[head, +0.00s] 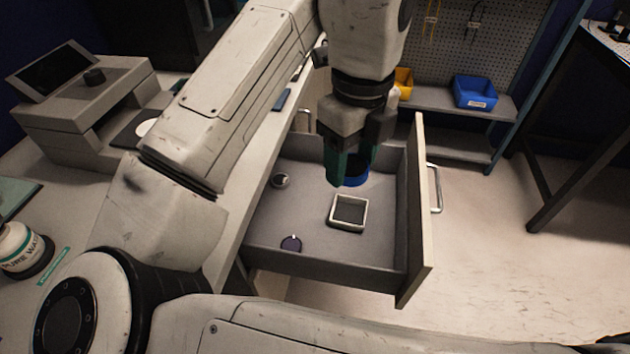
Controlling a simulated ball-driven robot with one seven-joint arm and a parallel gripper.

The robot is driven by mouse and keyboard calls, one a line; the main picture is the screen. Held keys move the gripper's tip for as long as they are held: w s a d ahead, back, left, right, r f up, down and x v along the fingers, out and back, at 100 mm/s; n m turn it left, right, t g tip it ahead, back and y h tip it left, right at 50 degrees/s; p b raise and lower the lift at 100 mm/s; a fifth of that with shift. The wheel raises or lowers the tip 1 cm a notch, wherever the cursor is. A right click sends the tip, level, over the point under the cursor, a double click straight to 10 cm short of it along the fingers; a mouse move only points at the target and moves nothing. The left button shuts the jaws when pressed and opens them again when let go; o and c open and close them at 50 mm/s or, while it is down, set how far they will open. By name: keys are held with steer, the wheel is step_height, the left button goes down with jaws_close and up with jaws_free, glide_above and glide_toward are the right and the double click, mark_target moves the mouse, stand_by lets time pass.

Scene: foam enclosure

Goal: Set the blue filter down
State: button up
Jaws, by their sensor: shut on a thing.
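The blue filter (355,176) is a round blue piece held between the fingers of my gripper (348,172). The fingers hide part of it. My gripper points down over the open drawer (386,258), above its back right part. I cannot tell whether the filter touches the drawer floor. In the drawer, a square grey tray with a pale rim (333,213) lies in front of my gripper. A small dark purple disc (291,244) lies near the drawer's front left, and a small round metal-rimmed piece (280,180) at its left side.
The drawer's upright front panel (421,205) with a handle (435,188) stands to the right of my gripper. Bare drawer floor lies around the tray. The counter with a grey instrument (80,110) and a white bottle (20,246) is at left. A blue bin (475,91) sits on the back shelf.

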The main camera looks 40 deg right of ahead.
steer(key=w+d+f+b, duration=0.3)
steer(key=w+d+f, duration=0.3)
steer(key=f, duration=0.2)
steer(key=m+b, duration=0.2)
steer(key=b, duration=0.3)
glide_above(348, 215)
step_height(348, 215, down, 22)
steer(key=shift+r, duration=0.1)
steer(key=shift+f, duration=2.55)
steer(key=shift+f, duration=0.25)
steer(key=o, duration=0.8)
steer(key=shift+r, duration=0.1)
step_height(348, 215, up, 12)
steer(key=shift+d+r+p, duration=0.1)
steer(key=shift+r+p, duration=0.05)
steer(key=shift+p, duration=0.65)
